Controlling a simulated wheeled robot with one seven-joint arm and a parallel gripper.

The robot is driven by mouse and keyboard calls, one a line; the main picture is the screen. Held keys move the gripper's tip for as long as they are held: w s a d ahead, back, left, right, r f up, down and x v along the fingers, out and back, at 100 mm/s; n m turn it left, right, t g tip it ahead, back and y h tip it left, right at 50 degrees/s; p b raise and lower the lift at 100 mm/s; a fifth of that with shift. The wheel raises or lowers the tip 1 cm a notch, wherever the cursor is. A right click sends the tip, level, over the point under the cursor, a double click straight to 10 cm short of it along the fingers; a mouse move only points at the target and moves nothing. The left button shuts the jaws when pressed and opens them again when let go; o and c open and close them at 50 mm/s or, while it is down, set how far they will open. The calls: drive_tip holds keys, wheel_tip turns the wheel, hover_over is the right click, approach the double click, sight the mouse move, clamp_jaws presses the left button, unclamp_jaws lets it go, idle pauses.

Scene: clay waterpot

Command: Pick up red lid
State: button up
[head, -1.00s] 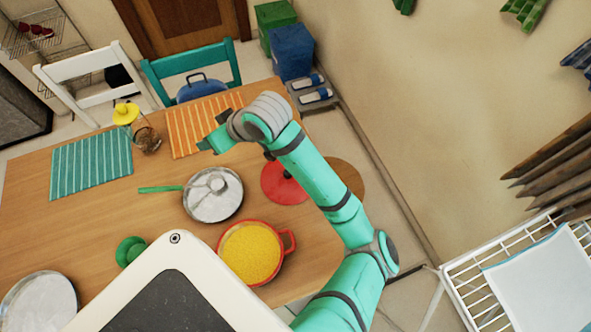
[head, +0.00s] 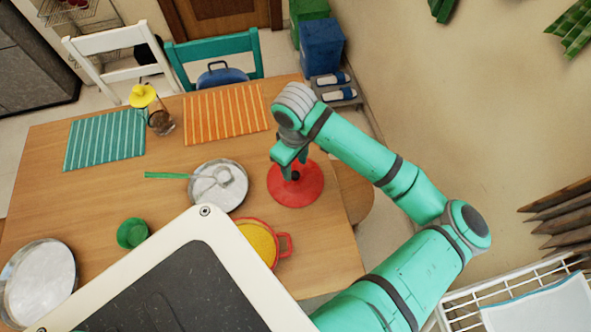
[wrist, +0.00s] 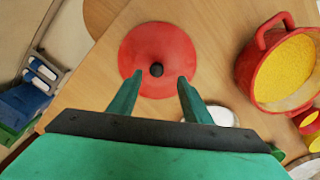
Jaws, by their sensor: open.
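The red lid (head: 296,186) is a round disc with a small black knob. It lies on the wooden table near the table's right edge in the head view. My gripper (head: 292,168) is over the lid, with its fingers pointing down near the knob. In the wrist view the lid (wrist: 157,60) lies beyond the fingertips, and my gripper (wrist: 154,84) is open with nothing between its fingers. The black knob (wrist: 156,70) appears centred between the two fingers. I cannot tell the exact height of the fingertips over it.
A red pot with yellow contents (head: 262,240) stands near the lid. A pan with a green handle (head: 218,186) is left of the lid. A green cup (head: 132,233), a jar (head: 160,122) and striped placemats (head: 226,112) are farther left. A wooden stool (head: 354,192) stands beside the table.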

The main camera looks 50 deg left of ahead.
sight(295, 175)
drive_tip(key=shift+w+a+f, duration=0.1)
drive_tip(key=shift+w+f, duration=0.05)
drive_tip(key=shift+f, duration=1.35)
drive_tip(key=shift+w+a+f, duration=0.1)
drive_tip(key=shift+w+f, duration=0.05)
drive_tip(key=shift+f, duration=1.3)
drive_tip(key=shift+s, duration=0.1)
clamp_jaws()
